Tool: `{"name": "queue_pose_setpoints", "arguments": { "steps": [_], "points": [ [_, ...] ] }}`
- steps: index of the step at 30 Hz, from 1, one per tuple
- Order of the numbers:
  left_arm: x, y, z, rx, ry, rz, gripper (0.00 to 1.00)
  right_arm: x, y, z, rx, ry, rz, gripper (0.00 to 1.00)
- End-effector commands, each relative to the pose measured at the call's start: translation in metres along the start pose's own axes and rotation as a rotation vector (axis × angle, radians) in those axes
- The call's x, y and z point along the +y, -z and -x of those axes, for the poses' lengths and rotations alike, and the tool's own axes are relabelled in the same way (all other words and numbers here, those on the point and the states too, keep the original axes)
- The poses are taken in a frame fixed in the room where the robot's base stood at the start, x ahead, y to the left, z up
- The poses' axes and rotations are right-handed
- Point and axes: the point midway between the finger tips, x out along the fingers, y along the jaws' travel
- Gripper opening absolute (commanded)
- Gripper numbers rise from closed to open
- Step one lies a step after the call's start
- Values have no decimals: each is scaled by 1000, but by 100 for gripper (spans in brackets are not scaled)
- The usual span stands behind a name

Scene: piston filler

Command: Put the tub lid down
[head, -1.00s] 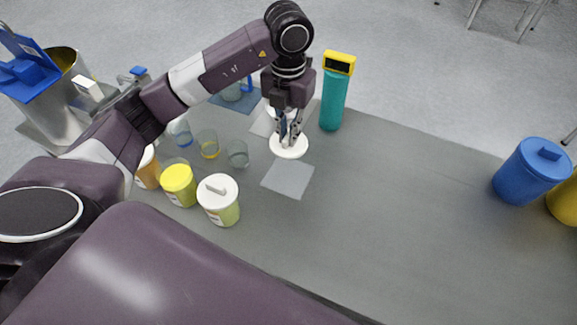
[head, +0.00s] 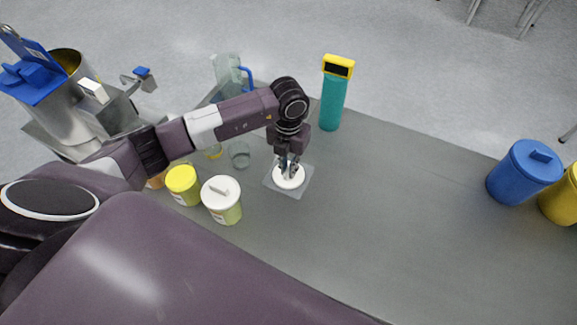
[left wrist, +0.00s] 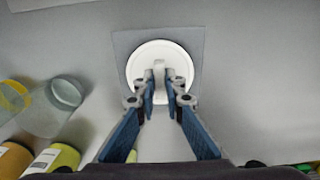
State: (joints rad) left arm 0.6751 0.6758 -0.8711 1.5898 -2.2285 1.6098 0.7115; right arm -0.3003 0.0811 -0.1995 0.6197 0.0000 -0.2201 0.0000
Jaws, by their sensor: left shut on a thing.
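The white round tub lid (head: 283,183) has a raised handle and is in my left gripper (head: 289,170), whose fingers are shut on that handle. The lid is over the grey square mat (head: 296,194); I cannot tell if it touches. In the left wrist view the lid (left wrist: 141,62) lies flat within the mat's (left wrist: 121,42) outline, a little toward its near edge, with the fingertips (left wrist: 160,76) on either side of the handle. My right gripper does not show.
A white-lidded tub (head: 222,208) and a yellow-lidded tub (head: 183,187) stand left of the mat, near clear cups (head: 239,155). A teal device with a yellow top (head: 332,105) stands behind. A blue canister (head: 522,175) is far right. The table's middle is clear.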

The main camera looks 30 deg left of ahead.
Motion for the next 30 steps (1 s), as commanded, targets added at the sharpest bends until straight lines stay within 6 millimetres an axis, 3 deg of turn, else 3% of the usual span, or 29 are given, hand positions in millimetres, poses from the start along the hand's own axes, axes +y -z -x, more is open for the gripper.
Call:
{"name": "queue_pose_setpoints", "arguments": {
  "steps": [5, 6, 11, 23, 30],
  "points": [
    [0, 0, -3, 0, 0, 0, 0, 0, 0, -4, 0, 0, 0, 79],
    [0, 0, -3, 0, 0, 0, 10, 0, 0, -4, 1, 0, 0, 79],
    [0, 0, -2, 1, 0, 0, 27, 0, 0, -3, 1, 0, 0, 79],
    [0, 0, 3, 0, 0, 1, 27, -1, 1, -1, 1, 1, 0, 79],
    [0, -2, 47, -6, 2, 0, 27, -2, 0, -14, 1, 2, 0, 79]
  ]
}}
